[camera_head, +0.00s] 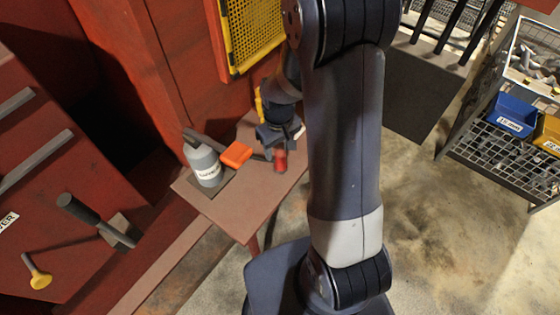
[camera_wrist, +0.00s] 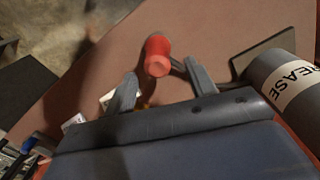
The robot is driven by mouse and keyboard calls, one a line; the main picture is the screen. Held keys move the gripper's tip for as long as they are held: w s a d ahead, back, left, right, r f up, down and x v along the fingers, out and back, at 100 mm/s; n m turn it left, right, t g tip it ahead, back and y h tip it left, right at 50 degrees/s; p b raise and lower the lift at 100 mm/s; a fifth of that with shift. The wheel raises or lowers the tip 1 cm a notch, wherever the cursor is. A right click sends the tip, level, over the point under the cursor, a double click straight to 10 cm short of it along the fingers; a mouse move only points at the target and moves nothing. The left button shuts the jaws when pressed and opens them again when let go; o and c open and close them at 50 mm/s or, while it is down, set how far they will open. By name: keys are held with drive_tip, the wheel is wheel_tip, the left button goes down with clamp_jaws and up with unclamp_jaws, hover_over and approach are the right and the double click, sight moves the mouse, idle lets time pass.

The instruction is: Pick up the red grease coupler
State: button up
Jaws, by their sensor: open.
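The red grease coupler (camera_head: 280,160) stands on the small reddish-brown table (camera_head: 215,205), close to my gripper (camera_head: 277,138). In the wrist view the coupler (camera_wrist: 158,55) is a red cylinder with a round end, just beyond and between the two fingertips. My gripper (camera_wrist: 160,75) is open, its grey fingers spread apart, with nothing held between them. I cannot tell whether a fingertip touches the coupler.
A grey bottle labelled grease (camera_head: 203,165) stands left of the coupler, with an orange item (camera_head: 236,154) between them. The bottle (camera_wrist: 285,85) is at right in the wrist view. The table's front is bare. Blue bin (camera_head: 512,116) and yellow bin (camera_head: 548,134) sit far right.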

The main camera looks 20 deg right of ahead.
sight(280, 161)
drive_tip(key=shift+s+d+f+p, duration=0.15)
drive_tip(key=shift+f+p, duration=0.5)
drive_tip(key=shift+f, duration=2.05)
drive_tip(key=shift+c, duration=0.2)
clamp_jaws()
